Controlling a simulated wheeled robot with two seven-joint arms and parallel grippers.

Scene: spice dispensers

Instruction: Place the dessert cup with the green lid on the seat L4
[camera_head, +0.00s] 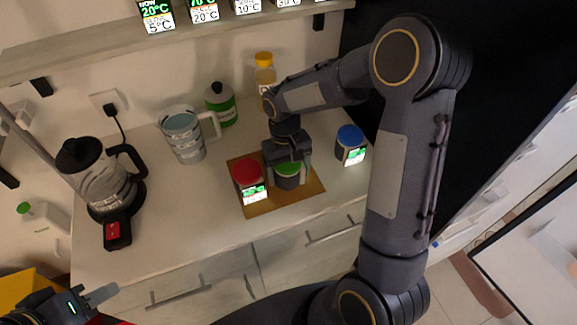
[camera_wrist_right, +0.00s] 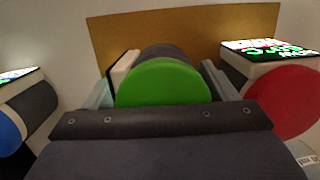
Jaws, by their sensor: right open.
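The dessert cup with the green lid (camera_head: 288,178) stands on a brown board on the counter. In the right wrist view its green lid (camera_wrist_right: 163,82) faces the camera, with the dark cup body behind it. My right gripper (camera_head: 288,160) is over this cup from above. Its pale fingers (camera_wrist_right: 160,88) are open, one on each side of the lid; I cannot tell whether they touch it. My left gripper (camera_head: 95,298) is low at the left, away from the cups, and its opening is unclear. I cannot make out which place is seat L4.
A red-lidded cup (camera_head: 248,178) stands close left of the green-lidded one on the board (camera_head: 262,208). A blue-lidded cup (camera_head: 350,145) stands right. A shelf (camera_head: 110,45) carries temperature displays.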

